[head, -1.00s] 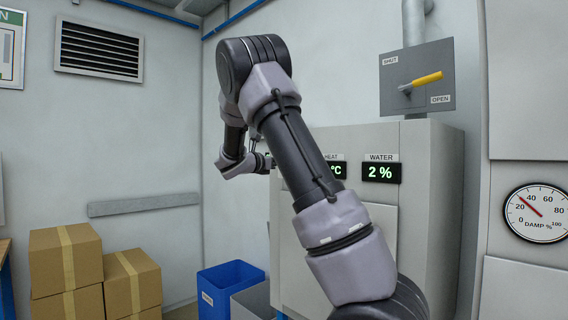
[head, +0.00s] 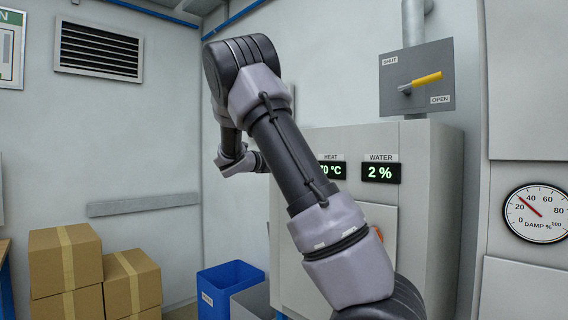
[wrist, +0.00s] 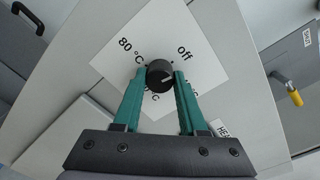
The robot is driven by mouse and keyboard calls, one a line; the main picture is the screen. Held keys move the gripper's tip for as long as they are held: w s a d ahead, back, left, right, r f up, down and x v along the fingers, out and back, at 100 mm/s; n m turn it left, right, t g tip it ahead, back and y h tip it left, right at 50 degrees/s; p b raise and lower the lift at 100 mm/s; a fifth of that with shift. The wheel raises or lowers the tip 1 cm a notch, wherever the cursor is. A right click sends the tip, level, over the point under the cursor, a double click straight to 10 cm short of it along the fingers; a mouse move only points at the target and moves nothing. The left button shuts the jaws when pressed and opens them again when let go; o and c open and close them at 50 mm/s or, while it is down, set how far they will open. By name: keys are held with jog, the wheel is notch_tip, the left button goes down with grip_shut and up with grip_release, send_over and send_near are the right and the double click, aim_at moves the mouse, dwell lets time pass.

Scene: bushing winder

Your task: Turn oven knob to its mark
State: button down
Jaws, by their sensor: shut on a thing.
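The black round oven knob (wrist: 160,75) sits on a white dial plate (wrist: 205,62) in the wrist view. A pale line on the knob points to the right. The plate reads "80 °C" at upper left and "off" at upper right; another °C label below is partly hidden by a finger. My gripper (wrist: 160,83) is shut on the knob, one green finger on each side. In the head view my arm hides the knob and fingers. The HEAT display (head: 331,170) is partly covered, showing "0 °C" at its end.
The WATER display (head: 381,172) reads 2 %. A yellow-handled lever (head: 422,81) is on a grey panel with SHUT and OPEN labels. Cardboard boxes (head: 65,262) and a blue bin (head: 230,278) stand at left. A damp gauge (head: 537,213) hangs at right.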

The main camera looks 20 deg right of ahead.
jog(key=shift+f+n, duration=0.1)
jog(key=shift+n, duration=0.9)
jog(key=shift+c, duration=2.3)
grip_release()
jog(key=shift+a, duration=0.1)
jog(key=v, duration=1)
jog(key=shift+s+a, duration=0.15)
jog(key=shift+a, duration=0.2)
